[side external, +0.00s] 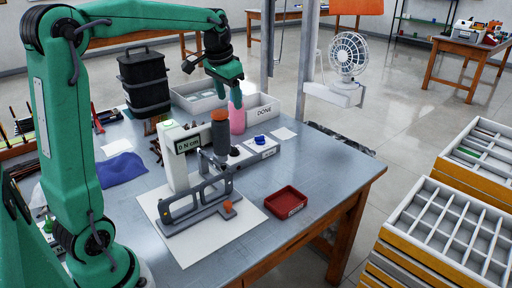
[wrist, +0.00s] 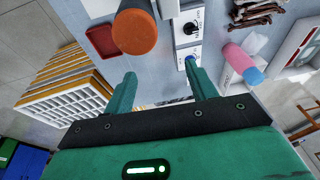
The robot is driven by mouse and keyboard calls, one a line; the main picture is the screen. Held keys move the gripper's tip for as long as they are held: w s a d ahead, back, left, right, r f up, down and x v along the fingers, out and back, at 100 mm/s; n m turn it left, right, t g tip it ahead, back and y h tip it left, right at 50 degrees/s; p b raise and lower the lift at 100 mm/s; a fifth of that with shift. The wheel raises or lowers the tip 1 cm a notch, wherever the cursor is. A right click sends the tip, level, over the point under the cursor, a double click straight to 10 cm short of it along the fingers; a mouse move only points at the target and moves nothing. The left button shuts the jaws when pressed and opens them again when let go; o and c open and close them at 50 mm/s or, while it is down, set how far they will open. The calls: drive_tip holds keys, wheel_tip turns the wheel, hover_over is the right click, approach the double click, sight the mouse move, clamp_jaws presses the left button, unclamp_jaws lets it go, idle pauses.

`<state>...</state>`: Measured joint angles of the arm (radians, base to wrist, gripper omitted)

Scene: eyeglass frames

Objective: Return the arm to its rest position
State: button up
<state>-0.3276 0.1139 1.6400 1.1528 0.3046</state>
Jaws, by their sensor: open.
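My gripper (side external: 234,88) hangs at the end of my green arm, above the back part of the table (side external: 310,178). In the wrist view my gripper (wrist: 159,70) has its two green fingers spread apart with nothing between them. In the side view a pink bottle (side external: 237,122) stands below and partly behind the fingers; the wrist view shows this pink and blue bottle (wrist: 240,60) to the right of them, apart. An orange-capped grey cylinder (side external: 220,135) is upright beside the white stand with a display (side external: 176,165); its orange cap (wrist: 137,28) is ahead of the left finger.
A grey fixture (side external: 195,206) sits on a white sheet. A red tray (side external: 286,201) is near the table's front edge. A black stacked container (side external: 145,80), a DONE bin (side external: 262,108) and a blue cloth (side external: 122,169) are on the table. A fan (side external: 348,55) stands behind; divided trays (side external: 450,226) are at right.

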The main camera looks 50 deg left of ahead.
drive_tip(key=s+d+f+t, duration=0.1)
drive_tip(key=s+d+f, duration=0.1)
drive_tip(key=s+d, duration=0.5)
drive_tip(key=s+d+f+t+h, duration=0.1)
drive_tip(key=s+d+f+t, duration=0.1)
drive_tip(key=s+d, duration=0.5)
drive_tip(key=s, duration=0.6)
drive_tip(key=shift+s+d+f, duration=0.3)
drive_tip(key=shift+f, duration=0.05)
idle(0.8)
